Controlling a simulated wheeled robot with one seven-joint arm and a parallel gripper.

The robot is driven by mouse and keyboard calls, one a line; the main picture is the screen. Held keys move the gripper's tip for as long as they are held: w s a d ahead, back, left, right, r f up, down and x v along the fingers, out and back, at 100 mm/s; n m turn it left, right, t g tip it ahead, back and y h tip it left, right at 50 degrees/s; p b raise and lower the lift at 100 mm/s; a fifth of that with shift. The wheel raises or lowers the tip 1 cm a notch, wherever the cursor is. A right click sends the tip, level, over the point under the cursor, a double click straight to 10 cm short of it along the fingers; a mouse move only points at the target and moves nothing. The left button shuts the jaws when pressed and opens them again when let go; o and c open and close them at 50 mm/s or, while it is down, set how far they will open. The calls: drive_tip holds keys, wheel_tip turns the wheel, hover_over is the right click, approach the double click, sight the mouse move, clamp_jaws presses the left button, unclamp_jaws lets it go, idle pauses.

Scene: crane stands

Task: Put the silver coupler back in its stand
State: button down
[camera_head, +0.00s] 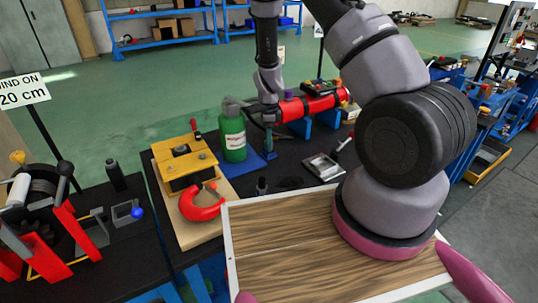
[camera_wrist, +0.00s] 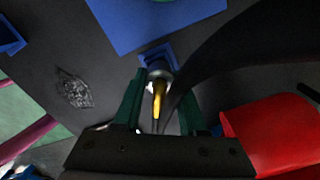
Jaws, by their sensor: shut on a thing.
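My gripper (camera_wrist: 159,84) shows in the wrist view with its two green fingers shut on the silver coupler (camera_wrist: 158,72), which has a brass-coloured tip pointing towards the camera. A small blue stand (camera_wrist: 152,54) shows just behind the coupler's far end; I cannot tell whether the coupler touches it or sits in it.
A green bottle (camera_head: 233,138) stands close on the left. A yellow clamp block (camera_head: 185,160) and red shackle (camera_head: 203,204) are nearer.

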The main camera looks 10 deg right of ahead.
drive_tip(key=shift+f, duration=0.5)
idle(0.6)
drive_tip(key=shift+c, duration=1.9)
unclamp_jaws()
drive_tip(key=shift+r, duration=2.55)
